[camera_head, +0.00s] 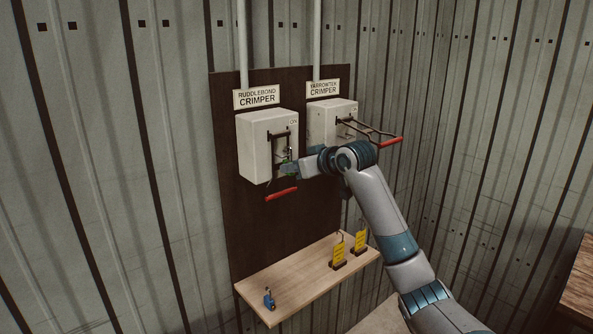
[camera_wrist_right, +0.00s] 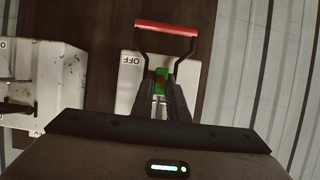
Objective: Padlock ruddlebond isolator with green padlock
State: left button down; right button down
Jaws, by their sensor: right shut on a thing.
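The ruddlebond isolator (camera_head: 255,150) is a pale grey box under the sign "RUDDLEBOND CRIMPER". Its handle hangs down with the red grip (camera_head: 281,194) below the box. In the right wrist view the box (camera_wrist_right: 130,85) shows an "OFF" label near the red grip (camera_wrist_right: 166,28). My right gripper (camera_head: 289,169) is at the front of this box, its fingers (camera_wrist_right: 161,84) shut on the green padlock (camera_wrist_right: 161,76), between the handle's two arms. The padlock's shackle is hidden; I cannot tell whether it passes through anything. My left gripper is not in view.
The yarrowtek isolator (camera_head: 325,120) stands close to the right, its red-gripped handle (camera_head: 389,142) sticking outward above my right wrist. Below, a wooden shelf (camera_head: 300,276) holds a blue padlock (camera_head: 268,299) and two yellow tags (camera_head: 338,255). The left wall side is clear.

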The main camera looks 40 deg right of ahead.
jog(key=shift+w, duration=0.35)
jog(key=shift+f+b, duration=0.3)
jog(key=shift+f, duration=0.5)
jog(key=c, duration=1.6)
grip_release()
jog(key=shift+c, duration=0.2)
